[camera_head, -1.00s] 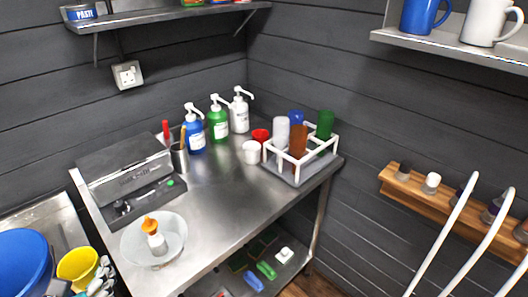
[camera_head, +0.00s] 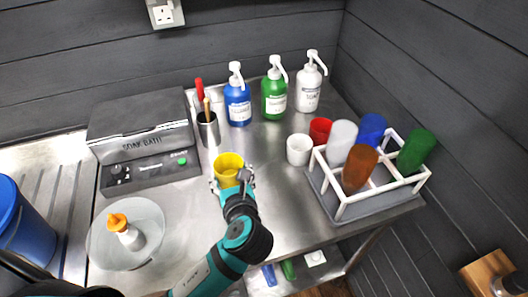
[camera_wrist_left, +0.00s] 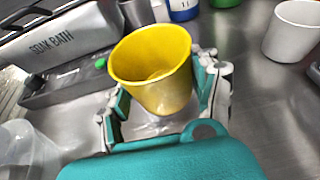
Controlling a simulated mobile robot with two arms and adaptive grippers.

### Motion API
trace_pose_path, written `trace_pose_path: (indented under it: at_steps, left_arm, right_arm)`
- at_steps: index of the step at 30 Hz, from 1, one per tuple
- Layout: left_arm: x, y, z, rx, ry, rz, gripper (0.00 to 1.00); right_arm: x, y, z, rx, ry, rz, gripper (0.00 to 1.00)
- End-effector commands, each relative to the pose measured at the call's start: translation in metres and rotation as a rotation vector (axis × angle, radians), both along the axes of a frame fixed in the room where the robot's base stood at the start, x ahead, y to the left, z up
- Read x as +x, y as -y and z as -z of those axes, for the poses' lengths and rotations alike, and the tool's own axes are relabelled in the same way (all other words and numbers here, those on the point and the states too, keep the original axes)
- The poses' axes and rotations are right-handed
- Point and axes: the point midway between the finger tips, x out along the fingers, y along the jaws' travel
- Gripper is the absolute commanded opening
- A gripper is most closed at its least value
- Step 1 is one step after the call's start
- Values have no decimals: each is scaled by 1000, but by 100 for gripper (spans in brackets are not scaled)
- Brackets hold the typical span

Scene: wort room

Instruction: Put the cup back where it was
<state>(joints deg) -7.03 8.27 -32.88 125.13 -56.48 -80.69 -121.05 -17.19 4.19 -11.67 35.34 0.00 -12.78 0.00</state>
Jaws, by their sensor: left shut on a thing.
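A yellow cup (camera_head: 229,168) is held by my left gripper (camera_head: 231,183) over the steel bench, between the soak bath and the white cup. In the left wrist view the yellow cup (camera_wrist_left: 154,68) sits between the two fingers of my left gripper (camera_wrist_left: 165,98), tilted in the picture, with its open top showing and nothing seen inside. I cannot tell whether its base touches the bench. A white cup (camera_head: 299,150) and a red cup (camera_head: 320,131) stand to its right on the bench. My right gripper is in neither view.
A rack (camera_head: 343,210) with several coloured cups stands at right. Three pump bottles, one being green (camera_head: 274,95), and a utensil holder (camera_head: 208,130) stand behind. The soak bath (camera_head: 142,140) and a round dish (camera_head: 100,247) are at left.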

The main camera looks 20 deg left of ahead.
Motion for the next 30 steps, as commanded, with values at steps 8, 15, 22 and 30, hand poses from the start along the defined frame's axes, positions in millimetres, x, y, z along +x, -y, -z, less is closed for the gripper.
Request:
trace_pose_path:
  at_steps: [8,15,22,30]
  left_arm:
    - [70,17,2,0,6,-3,29]
    - [127,31,9,0,4,-1,29]
    - [147,36,14,1,2,0,29]
    - [147,36,46,3,1,1,29]
  right_arm:
    - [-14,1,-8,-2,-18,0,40]
    - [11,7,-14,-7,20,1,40]
    - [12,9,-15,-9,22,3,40]
    - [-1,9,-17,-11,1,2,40]
